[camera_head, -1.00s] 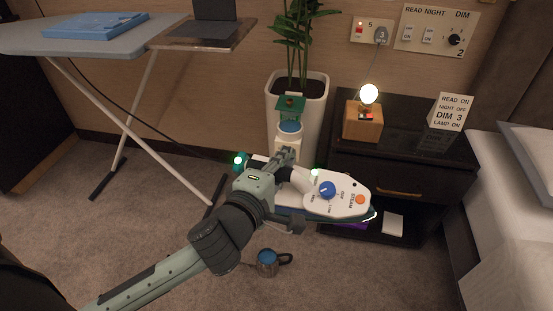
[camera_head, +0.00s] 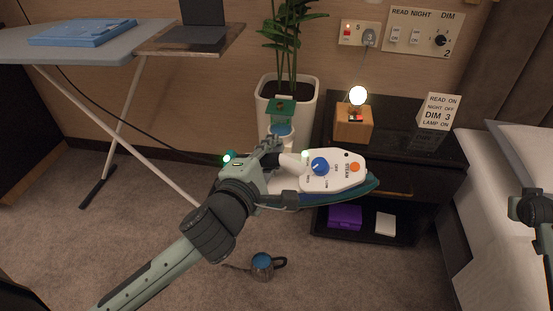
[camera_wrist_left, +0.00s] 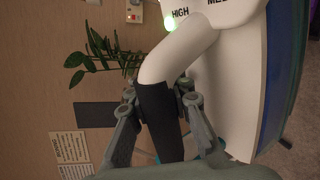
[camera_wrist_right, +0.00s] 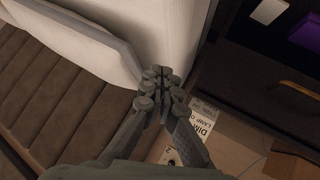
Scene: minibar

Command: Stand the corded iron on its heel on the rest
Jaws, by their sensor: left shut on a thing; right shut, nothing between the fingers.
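The white corded iron (camera_head: 335,172), with a blue dial and a teal sole edge, is held in the air in front of the nightstand, its tip to the right. My left gripper (camera_head: 279,172) is shut on its handle. In the left wrist view, the fingers (camera_wrist_left: 160,105) close around the dark part of the white handle (camera_wrist_left: 180,60). The rest (camera_head: 190,40), a brown-edged shelf with a dark plate and upright back, is at the ironing board's right end, empty. My right gripper (camera_wrist_right: 160,88) is shut and empty near the bed; it shows at the head view's right edge.
A blue folded cloth (camera_head: 83,32) lies on the ironing board (camera_head: 60,48). A potted plant (camera_head: 300,95) stands between board and nightstand (camera_head: 400,160). The nightstand bears a lit lamp (camera_head: 354,120) and a sign (camera_head: 440,111). The dark cord runs behind.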

